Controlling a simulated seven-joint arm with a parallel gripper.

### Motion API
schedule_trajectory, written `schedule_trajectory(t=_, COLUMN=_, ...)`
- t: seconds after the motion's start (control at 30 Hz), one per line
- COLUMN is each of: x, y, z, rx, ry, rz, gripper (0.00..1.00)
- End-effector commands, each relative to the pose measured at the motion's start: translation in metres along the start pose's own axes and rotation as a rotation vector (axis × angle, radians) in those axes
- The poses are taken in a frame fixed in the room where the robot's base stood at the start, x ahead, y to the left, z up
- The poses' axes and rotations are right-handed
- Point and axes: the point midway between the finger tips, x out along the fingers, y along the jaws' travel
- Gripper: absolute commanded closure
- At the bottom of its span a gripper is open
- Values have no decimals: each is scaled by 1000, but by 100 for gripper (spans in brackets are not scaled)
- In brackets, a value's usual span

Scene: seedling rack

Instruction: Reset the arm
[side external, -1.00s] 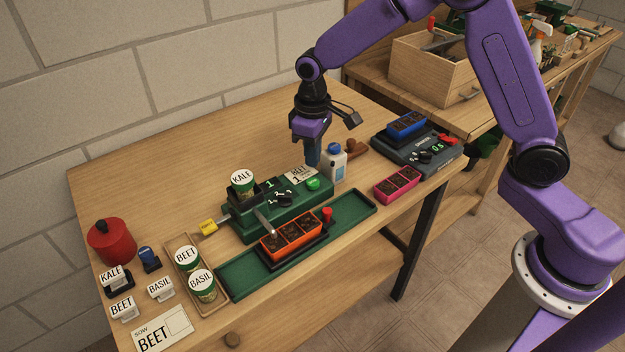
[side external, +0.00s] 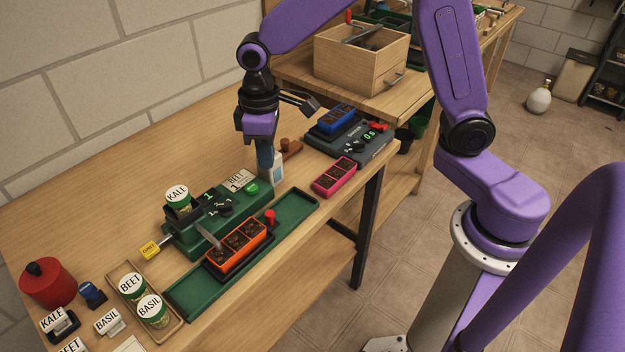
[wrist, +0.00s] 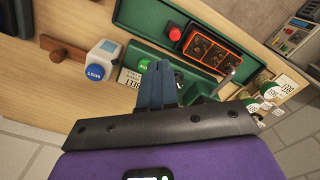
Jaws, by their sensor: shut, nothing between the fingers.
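My gripper (side external: 265,172) points down over the table, just behind the right end of the green seeding machine (side external: 185,243). Its fingers are together and hold nothing. In the wrist view the shut blue fingers (wrist: 158,85) are in front of the machine's card and green button. A white mist bottle (side external: 279,170) with a blue MIST cap (wrist: 94,72) stands beside them, partly hidden by the gripper in the side view. I cannot tell whether they touch. A KALE tin (side external: 178,200) sits on the machine. An orange cell tray (side external: 237,247) sits in the green rail (side external: 190,290).
A pink tray (side external: 334,178) lies right of the rail. A blue tray (side external: 336,117) rests on a grey device (side external: 365,148). BEET and BASIL tins stand in a wooden tray (side external: 172,335). A red canister (side external: 46,284) is at left.

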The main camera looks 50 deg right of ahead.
Motion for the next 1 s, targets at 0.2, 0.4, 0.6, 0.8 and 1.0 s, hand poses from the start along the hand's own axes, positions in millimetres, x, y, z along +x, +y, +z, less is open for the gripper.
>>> schedule_trajectory(t=0.2, x=-24, y=-34, z=70, rx=-131, ry=10, rz=-2, gripper=100)
schedule_trajectory(t=0.4, x=-36, y=-55, z=138, rx=-249, ry=17, rz=-4, gripper=100)
schedule_trajectory(t=0.6, x=-39, y=-65, z=205, rx=-360, ry=22, rz=-7, gripper=100)
schedule_trajectory(t=0.8, x=-36, y=-68, z=248, rx=-433, ry=24, rz=-9, gripper=100)
schedule_trajectory(t=1.0, x=-35, y=-68, z=260, rx=-454, ry=23, rz=-10, gripper=100)
